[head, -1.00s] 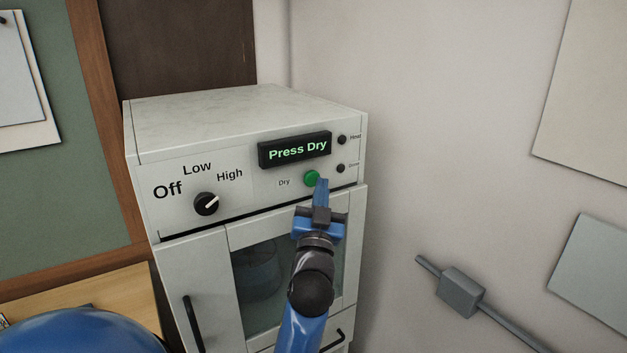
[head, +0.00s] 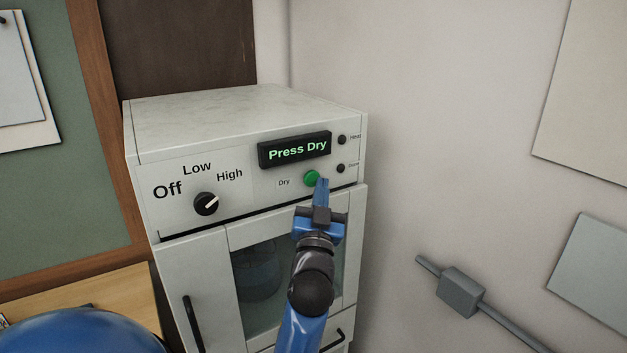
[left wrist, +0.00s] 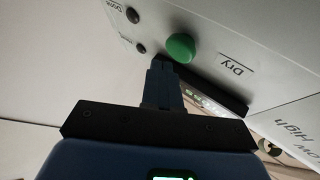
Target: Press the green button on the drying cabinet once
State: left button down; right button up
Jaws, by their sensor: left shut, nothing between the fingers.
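The drying cabinet (head: 250,110) is a pale box with a control panel on its upper front. The green button (head: 311,178), labelled Dry, sits under a black display (head: 295,149) that reads "Press Dry" in green. The green button is also large in the left wrist view (left wrist: 180,48). My left gripper (head: 322,184) is blue and shut with nothing in it. Its fingertips overlap the button's right edge in the head view. In the left wrist view the fingertips (left wrist: 160,64) are just beside the button; I cannot tell whether they touch it. My right gripper is not in view.
A black knob (head: 206,204) with Off, Low and High marks is on the panel's left. Two small dark indicators (head: 341,154) are at its right. A glass door (head: 262,272) is below. The wall (head: 440,130) stands close on the right.

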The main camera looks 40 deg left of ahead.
pick_arm(q)
jog(key=shift+w+a, duration=0.1)
jog(key=shift+a, duration=0.05)
jog(key=shift+w+a, duration=0.1)
jog(key=shift+a, duration=0.15)
jog(key=shift+w+a, duration=0.15)
jog(key=shift+a, duration=0.3)
dwell(1.1)
jog(key=shift+d, duration=0.1)
jog(key=shift+s+d+b, duration=0.3)
jog(key=shift+s+d, duration=0.05)
jog(key=shift+d, duration=0.35)
dwell(0.3)
jog(key=d, duration=0.1)
jog(key=s+d+b, duration=0.1)
jog(key=d, duration=0.1)
jog(key=s+d+b, duration=0.1)
jog(key=shift+d, duration=0.35)
